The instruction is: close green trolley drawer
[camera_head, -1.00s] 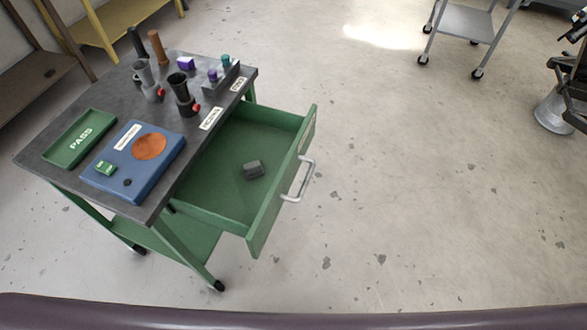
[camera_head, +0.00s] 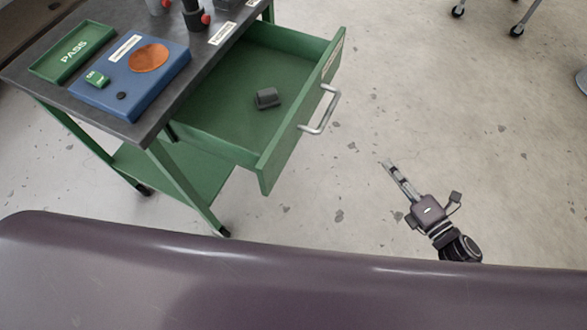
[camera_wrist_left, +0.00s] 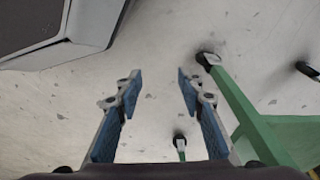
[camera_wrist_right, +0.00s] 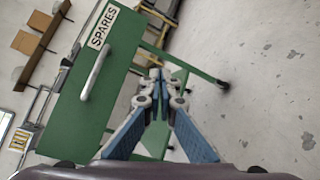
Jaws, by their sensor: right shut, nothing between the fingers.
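The green trolley (camera_head: 182,178) stands at the left in the head view. Its drawer (camera_head: 225,101) is pulled out to the right, with a metal handle (camera_head: 322,110) on its front and a small dark grey block inside. My right gripper (camera_head: 390,166) is shut and empty, below and right of the drawer front, apart from it. In the right wrist view the drawer front (camera_wrist_right: 105,62) with its SPARES label is to the left of the shut fingers (camera_wrist_right: 160,78). My left gripper (camera_wrist_left: 158,78) is open and empty; the trolley's leg (camera_wrist_left: 236,100) shows right of it.
The trolley top carries a green PASS tray (camera_head: 72,52), a blue box (camera_head: 131,76) with an orange disc, and dark cylinders with red knobs. Another wheeled cart shows at the top right. The floor right of the drawer is clear.

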